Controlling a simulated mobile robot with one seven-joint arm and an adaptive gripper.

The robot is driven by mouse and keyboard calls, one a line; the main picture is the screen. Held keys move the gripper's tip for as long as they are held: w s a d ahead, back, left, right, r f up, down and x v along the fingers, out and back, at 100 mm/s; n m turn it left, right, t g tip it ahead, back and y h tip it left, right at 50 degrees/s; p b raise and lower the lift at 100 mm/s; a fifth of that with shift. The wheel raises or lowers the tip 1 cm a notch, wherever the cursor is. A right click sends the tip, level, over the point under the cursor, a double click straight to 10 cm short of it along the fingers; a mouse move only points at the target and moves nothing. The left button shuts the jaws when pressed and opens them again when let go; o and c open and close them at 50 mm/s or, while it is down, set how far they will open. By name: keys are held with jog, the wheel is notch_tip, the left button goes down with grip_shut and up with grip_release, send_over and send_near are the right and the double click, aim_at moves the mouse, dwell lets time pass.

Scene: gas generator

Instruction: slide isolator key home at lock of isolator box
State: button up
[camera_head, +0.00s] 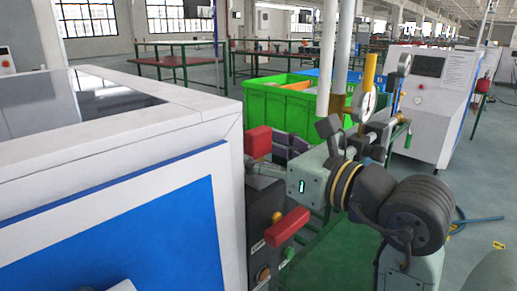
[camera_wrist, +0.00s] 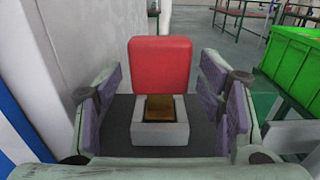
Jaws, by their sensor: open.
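The isolator key has a red block-shaped head (camera_wrist: 160,62) and a brass part (camera_wrist: 160,106) that sits in a square grey collar, the lock (camera_wrist: 160,134). How deep the brass part sits I cannot tell. In the head view the red head (camera_head: 258,142) is above the dark isolator box (camera_head: 262,200), beside the white cabinet. My gripper (camera_wrist: 161,80) is open, its purple-padded fingers on either side of the key, with gaps between the pads and the red head. In the head view my gripper (camera_head: 284,152) is partly hidden behind my arm.
A red handle (camera_head: 288,227) juts from the front of the isolator box, below my wrist. The white and blue cabinet (camera_head: 120,200) stands close on the left. A green crate (camera_head: 280,106) is behind my gripper.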

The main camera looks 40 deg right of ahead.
jog(key=s, duration=1.1)
jog(key=shift+s+d, duration=0.2)
jog(key=shift+d, duration=0.25)
